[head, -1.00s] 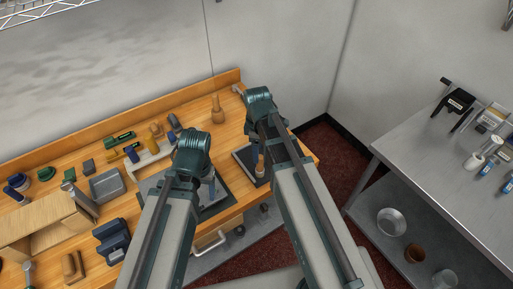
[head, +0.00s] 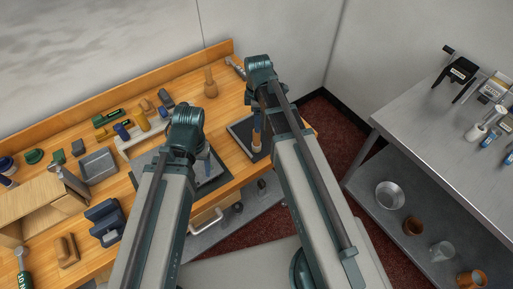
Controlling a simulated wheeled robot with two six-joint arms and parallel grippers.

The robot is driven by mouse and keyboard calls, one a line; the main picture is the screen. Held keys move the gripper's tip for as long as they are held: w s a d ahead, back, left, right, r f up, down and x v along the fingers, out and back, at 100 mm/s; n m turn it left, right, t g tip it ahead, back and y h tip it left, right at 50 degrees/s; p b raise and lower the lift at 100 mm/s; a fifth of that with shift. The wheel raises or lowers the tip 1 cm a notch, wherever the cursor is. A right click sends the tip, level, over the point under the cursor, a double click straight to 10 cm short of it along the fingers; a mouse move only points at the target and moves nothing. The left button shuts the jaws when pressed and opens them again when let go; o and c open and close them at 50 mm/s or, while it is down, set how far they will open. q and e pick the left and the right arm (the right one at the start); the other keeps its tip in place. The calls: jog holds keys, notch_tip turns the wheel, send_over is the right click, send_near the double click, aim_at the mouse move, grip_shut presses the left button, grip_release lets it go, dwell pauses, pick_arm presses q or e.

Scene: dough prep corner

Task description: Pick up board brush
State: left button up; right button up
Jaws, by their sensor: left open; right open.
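I cannot tell for sure which item is the board brush. A small upright wooden-handled item (head: 257,142) stands on a dark board (head: 238,129) at the bench's right end, and a brown wooden block-like item (head: 66,251) lies at the front left. My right gripper (head: 258,123) is open, pointing down just above the wooden-handled item; my arm partly hides it, and I cannot tell whether they touch. My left gripper (head: 205,168) is open over a grey-and-dark slab (head: 216,181), mostly hidden behind my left arm.
The wooden bench (head: 185,93) holds a turned wooden tool (head: 210,82), a grey tray (head: 98,165), a dark blue device (head: 105,221), a wooden rack (head: 35,203) and several small tools. A steel table (head: 440,130) with a lower shelf stands right, across a floor gap.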

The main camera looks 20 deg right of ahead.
aim_at(257, 140)
pick_arm(q)
jog(key=shift+f+b, duration=0.8)
jog(key=shift+f, duration=0.55)
pick_arm(e)
jog(key=shift+f, duration=1.35)
jog(key=f+b, duration=0.5)
jog(key=shift+s+a+f, duration=0.1)
jog(key=shift+a+f, duration=0.05)
jog(key=shift+a, duration=0.05)
pick_arm(q)
notch_tip(257, 140, down, 5)
jog(key=shift+f, duration=0.1)
pick_arm(e)
jog(key=shift+c, duration=0.2)
grip_shut()
